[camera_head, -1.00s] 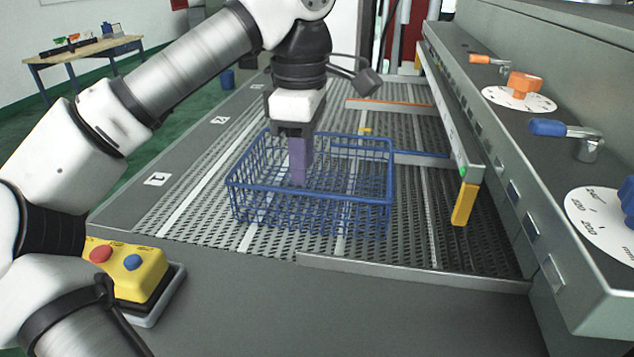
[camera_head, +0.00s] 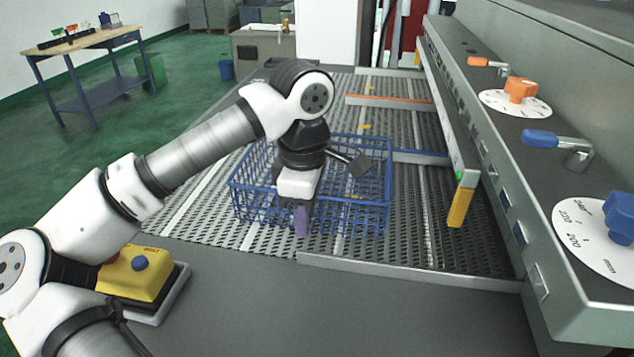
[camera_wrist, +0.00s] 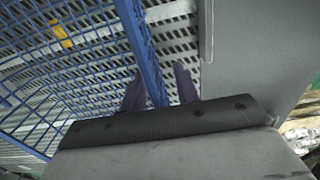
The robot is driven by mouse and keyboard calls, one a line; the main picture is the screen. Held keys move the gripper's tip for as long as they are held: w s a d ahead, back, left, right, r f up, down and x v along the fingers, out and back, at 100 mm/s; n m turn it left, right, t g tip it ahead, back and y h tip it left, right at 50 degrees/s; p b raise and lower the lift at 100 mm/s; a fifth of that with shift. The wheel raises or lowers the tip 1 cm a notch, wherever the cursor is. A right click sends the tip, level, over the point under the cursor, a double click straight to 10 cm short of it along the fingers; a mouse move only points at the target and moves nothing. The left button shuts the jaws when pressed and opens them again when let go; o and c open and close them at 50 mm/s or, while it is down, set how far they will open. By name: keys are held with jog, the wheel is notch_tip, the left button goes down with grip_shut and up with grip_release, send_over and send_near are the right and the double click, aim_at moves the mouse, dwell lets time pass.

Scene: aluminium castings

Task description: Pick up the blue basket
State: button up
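The blue basket (camera_head: 362,204), an open wire-mesh box, stands upright on the perforated bed. My gripper (camera_head: 301,222) points down at the near side of the basket, with its purple fingers at the near rim in the head view. In the wrist view the blue rim (camera_wrist: 139,45) runs between the two fingers of my gripper (camera_wrist: 159,82), one finger on each side. The fingers are apart, and there is a gap between the rim and the right finger. Whether the left finger touches the rim is unclear. My wrist hides part of the basket's middle.
A machine panel with dials and levers (camera_head: 540,139) stands along the right, with a yellow post (camera_head: 461,207) below it. A yellow button box (camera_head: 138,272) sits at the front left. The grey front ledge (camera_head: 250,305) is otherwise clear. A wooden table (camera_head: 85,42) stands far left.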

jog(key=shift+c, duration=0.4)
grip_shut()
jog(key=shift+r, duration=0.15)
